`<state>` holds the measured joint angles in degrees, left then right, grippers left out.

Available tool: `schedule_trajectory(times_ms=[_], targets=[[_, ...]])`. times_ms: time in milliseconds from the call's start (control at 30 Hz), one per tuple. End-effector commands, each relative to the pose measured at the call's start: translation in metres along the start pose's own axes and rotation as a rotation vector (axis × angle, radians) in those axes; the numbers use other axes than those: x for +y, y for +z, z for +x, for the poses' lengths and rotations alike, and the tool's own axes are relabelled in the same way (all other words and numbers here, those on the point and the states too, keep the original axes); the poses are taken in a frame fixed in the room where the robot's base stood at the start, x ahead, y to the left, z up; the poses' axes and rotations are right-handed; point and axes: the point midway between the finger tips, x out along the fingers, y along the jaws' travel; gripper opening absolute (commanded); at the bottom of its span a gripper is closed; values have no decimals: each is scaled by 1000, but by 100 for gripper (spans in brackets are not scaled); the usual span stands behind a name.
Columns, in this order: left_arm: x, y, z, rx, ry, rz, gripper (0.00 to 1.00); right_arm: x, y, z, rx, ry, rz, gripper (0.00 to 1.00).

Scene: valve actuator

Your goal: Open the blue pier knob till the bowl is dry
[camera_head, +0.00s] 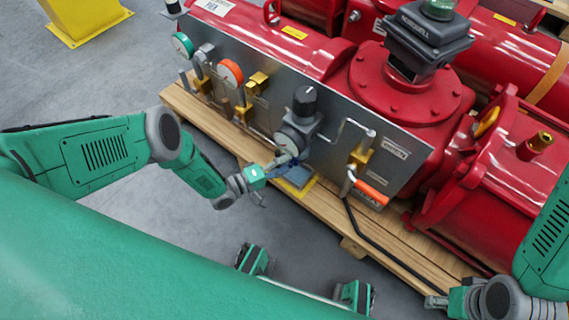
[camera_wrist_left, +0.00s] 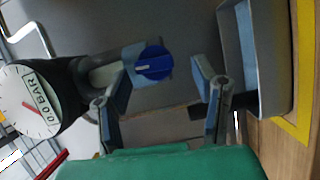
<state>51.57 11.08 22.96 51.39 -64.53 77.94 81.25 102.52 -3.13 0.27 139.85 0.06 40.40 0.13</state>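The blue knob (camera_wrist_left: 153,63) has a white mark on its face. It sits at the end of a pale cylindrical part (camera_wrist_left: 104,76) that may be the bowl; I cannot tell whether liquid is inside. My left gripper (camera_wrist_left: 158,88) is open, its fingers spread on either side of the knob with a visible gap and no clear contact. In the head view my left gripper (camera_head: 277,171) is low at the panel, below the black-topped regulator (camera_head: 304,102), and hides much of the knob. My right gripper (camera_head: 437,301) is at the lower right; its fingers are too small to read.
A gauge (camera_wrist_left: 36,100) marked 0.0 BAR is left of the knob. A grey-walled tray (camera_wrist_left: 239,50) stands close to the right finger, by a yellow patch (camera_head: 297,187) on the wooden pallet (camera_head: 333,205). An orange lever (camera_head: 371,192) and black hose (camera_head: 375,243) are to the right.

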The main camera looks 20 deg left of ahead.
Motion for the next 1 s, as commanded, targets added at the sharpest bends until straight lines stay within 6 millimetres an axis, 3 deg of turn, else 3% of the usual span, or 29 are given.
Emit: schedule_trajectory(times_ms=[233,700,1000], targets=[[0,1,-9,-2,1,0,53,0,1,-1,2,0,0,40],[-2,-1,-101,1,-1,-2,53,0,1,-1,2,0,0,40],[-2,-1,-121,0,0,-2,53,0,1,-1,2,0,0,40]])
